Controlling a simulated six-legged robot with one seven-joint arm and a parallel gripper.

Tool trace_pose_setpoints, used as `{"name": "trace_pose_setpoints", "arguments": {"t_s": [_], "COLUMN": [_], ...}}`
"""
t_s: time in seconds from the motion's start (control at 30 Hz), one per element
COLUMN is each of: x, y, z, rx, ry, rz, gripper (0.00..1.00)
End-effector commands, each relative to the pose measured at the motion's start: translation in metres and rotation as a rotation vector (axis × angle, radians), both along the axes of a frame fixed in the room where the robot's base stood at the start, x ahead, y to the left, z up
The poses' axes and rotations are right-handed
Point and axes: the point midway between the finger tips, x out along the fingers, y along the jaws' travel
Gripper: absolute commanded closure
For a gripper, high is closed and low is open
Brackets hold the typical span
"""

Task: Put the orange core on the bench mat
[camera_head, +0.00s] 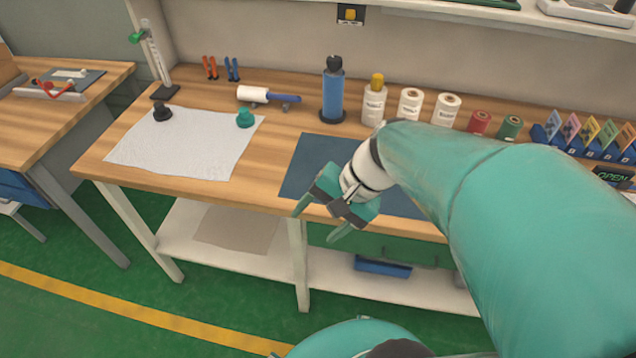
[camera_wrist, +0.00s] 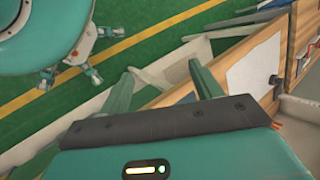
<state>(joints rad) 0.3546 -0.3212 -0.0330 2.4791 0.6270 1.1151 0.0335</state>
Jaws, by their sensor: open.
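I cannot make out an orange core in either view. A dark blue-grey mat (camera_head: 312,158) lies on the bench top in the head view, partly hidden behind my arm and gripper. My gripper (camera_head: 320,219) is open and empty, in front of the bench's front edge and near the mat's front left part. In the wrist view my gripper (camera_wrist: 160,74) shows two spread green fingers with nothing between them.
Behind the mat stand a blue bottle (camera_head: 333,92), a yellow-capped bottle (camera_head: 374,104) and several spools. A white roller (camera_head: 252,94) lies behind the sheet. The bench's lower shelf (camera_head: 200,247) is below. Bare wood separates sheet and mat.

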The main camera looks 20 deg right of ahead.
Motion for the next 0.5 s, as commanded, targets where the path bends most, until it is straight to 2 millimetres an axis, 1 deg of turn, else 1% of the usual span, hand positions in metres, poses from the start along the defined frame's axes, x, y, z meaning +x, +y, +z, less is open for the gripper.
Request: {"name": "trace_pose_setpoints", "arguments": {"t_s": [0.03, 0.1, 0.2, 0.3, 0.4, 0.5], "x": [-0.006, -0.012, -0.017, -0.019, -0.019, -0.019], "y": [0.005, 0.005, 0.004, 0.003, 0.002, 0.001], "z": [0.009, 0.02, 0.04, 0.06, 0.074, 0.081], "rx": [-0.105, -0.251, -0.447, -0.602, -0.7, -0.743], "ry": [-0.06, -0.14, -0.267, -0.38, -0.455, -0.488], "rz": [0.096, 0.213, 0.363, 0.475, 0.539, 0.564], "gripper": [0.36, 0.36, 0.36, 0.36, 0.36, 0.36]}}
